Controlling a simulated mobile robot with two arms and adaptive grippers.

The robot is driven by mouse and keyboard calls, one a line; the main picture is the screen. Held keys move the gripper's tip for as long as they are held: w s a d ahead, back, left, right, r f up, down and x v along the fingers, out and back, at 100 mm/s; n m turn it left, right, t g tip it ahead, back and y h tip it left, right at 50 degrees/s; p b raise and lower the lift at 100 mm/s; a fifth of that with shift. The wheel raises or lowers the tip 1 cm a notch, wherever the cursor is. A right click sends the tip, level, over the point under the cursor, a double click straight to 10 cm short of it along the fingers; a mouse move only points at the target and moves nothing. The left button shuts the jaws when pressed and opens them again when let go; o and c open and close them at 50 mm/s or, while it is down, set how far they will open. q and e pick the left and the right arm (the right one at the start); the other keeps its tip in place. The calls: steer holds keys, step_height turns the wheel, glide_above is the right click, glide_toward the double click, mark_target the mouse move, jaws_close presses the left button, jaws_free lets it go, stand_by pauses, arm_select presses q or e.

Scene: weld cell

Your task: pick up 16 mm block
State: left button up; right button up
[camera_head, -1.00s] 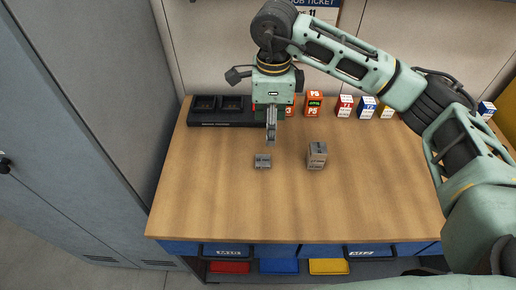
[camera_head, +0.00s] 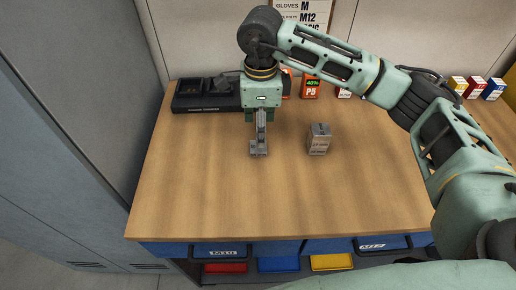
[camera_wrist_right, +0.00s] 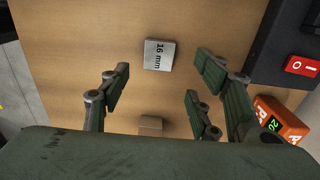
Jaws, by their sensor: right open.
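The 16 mm block is a small grey block with "16 mm" printed on its top. In the wrist view the block (camera_wrist_right: 160,54) lies on the wood just beyond the fingertips, roughly midway between them. In the head view the block (camera_head: 259,153) sits directly below my right gripper, whose fingers partly cover it. My right gripper (camera_head: 260,136) points down, its fingers spread and empty in the wrist view (camera_wrist_right: 160,82). Whether the fingertips touch the block cannot be told from the head view. My left gripper is out of view.
A taller grey-brown block (camera_head: 319,139) stands to the right on the bench (camera_head: 290,200); the wrist view shows a block (camera_wrist_right: 151,126) near the palm. A black charger (camera_head: 203,95) and an orange box (camera_head: 311,88) stand at the back. The front of the bench is clear.

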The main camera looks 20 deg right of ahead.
mark_target(254, 152)
steer(key=shift+s+f, duration=0.1)
steer(key=shift+f, duration=0.4)
steer(key=f, duration=0.1)
steer(key=f+p, duration=0.1)
steer(key=f, duration=0.1)
steer(key=f+p, duration=0.1)
steer(key=shift+a+f, duration=0.25)
steer(key=shift+f, duration=0.25)
steer(key=shift+c, duration=0.4)
steer(key=c, duration=1.1)
steer(key=shift+c, duration=0.5)
steer(key=shift+r, duration=0.1)
